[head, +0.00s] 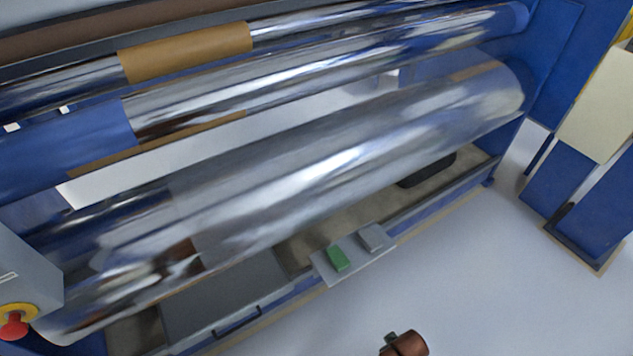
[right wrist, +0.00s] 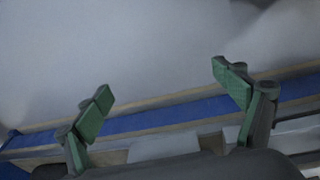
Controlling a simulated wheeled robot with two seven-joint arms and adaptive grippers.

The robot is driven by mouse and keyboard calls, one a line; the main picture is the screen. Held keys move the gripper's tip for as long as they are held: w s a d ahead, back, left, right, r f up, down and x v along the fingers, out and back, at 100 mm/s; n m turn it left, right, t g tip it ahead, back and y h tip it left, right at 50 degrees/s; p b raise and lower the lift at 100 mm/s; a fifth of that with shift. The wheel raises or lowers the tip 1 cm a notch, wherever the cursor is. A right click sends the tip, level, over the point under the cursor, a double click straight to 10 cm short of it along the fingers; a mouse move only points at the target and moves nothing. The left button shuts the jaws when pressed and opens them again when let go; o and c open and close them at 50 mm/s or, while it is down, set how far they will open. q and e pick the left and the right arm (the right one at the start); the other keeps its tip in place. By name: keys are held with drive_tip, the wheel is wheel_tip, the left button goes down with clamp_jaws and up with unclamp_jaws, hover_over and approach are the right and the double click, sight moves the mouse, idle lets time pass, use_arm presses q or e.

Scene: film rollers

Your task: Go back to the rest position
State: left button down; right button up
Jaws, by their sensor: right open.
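My right gripper (right wrist: 163,78) is open in the right wrist view, its two green-padded fingers spread wide with nothing between them. Behind the fingers run a blue machine rail (right wrist: 200,112) and a pale floor. My left gripper is in neither view. In the head view, a large shiny film roller (head: 330,165) lies slanted across the machine, with a thinner roller (head: 330,78) behind it. A brown band (head: 185,52) wraps part of a rear roller.
A small light plate (head: 355,262) on the machine's front edge bears a green block (head: 338,258) and a grey block (head: 371,238). A red knob (head: 14,325) is at far left. Blue posts (head: 575,205) stand at right. Pale floor (head: 470,270) in front is mostly clear.

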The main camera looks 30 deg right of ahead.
drive_tip(key=s+a+f+p, duration=0.1)
drive_tip(key=s+f+p, duration=0.15)
drive_tip(key=f, duration=0.75)
drive_tip(key=s+f+p, duration=0.1)
drive_tip(key=s+f, duration=0.3)
drive_tip(key=f, duration=0.5)
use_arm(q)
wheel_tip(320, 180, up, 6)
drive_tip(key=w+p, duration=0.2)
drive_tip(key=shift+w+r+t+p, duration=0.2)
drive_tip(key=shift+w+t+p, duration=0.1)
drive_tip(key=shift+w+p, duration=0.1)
use_arm(e)
drive_tip(key=s+f, duration=0.5)
drive_tip(key=s, duration=0.3)
drive_tip(key=s+f+n+g, duration=0.1)
drive_tip(key=s+f, duration=0.4)
drive_tip(key=s, duration=0.4)
drive_tip(key=shift+g+y, duration=0.3)
